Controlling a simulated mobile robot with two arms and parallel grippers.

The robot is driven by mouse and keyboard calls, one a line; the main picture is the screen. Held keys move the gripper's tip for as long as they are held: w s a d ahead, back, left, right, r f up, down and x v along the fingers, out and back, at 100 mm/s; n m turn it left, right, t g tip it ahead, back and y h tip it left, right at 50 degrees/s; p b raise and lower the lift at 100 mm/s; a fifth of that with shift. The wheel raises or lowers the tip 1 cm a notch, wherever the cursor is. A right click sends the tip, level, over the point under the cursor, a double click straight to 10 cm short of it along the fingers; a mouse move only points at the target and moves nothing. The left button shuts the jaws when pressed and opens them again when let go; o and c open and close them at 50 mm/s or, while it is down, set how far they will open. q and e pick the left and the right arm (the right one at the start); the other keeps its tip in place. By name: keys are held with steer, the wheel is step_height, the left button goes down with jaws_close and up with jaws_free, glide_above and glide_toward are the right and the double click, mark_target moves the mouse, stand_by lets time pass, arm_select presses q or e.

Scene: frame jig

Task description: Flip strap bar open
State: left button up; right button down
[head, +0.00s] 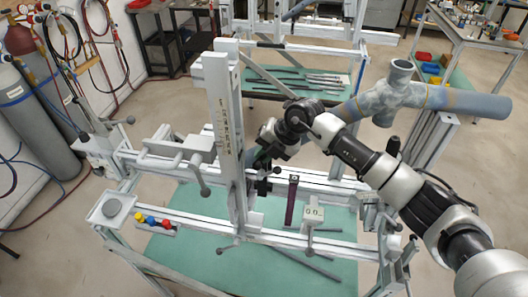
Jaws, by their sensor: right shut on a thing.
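The strap bar (225,135) is a long pale metal bar with dark lettering on its face. It stands nearly upright, leaning slightly, in the middle of the frame jig (330,185). My right gripper (262,163) is beside the right edge of the bar, below its middle, with its arm coming in from the right. It is shut on the bar; the fingertips are small and partly hidden, so the exact contact is hard to see. My left gripper is not in view.
A grey branched pipe (440,99) lies at the jig's right. A clamp (180,146) sits on the left rail. A dark purple strip (291,202) hangs near the middle. Gas cylinders (35,115) stand far left. Open floor (490,180) shows at right.

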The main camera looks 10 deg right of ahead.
steer(key=shift+w+d+r+m+g+y+b, duration=0.15)
steer(key=shift+w+r+m+g+y+b, duration=0.35)
steer(key=shift+r+g, duration=0.55)
steer(key=shift+w+d+r+m+g+y+b, duration=0.25)
steer(key=shift+w+r+g, duration=0.35)
steer(key=shift+r+g, duration=0.4)
steer(key=shift+w+d+r+m+g+y+b, duration=0.1)
steer(key=shift+w+r+m+g+y+b, duration=0.35)
steer(key=shift+r+g, duration=0.6)
steer(key=shift+w+r, duration=0.1)
steer(key=shift+r, duration=0.1)
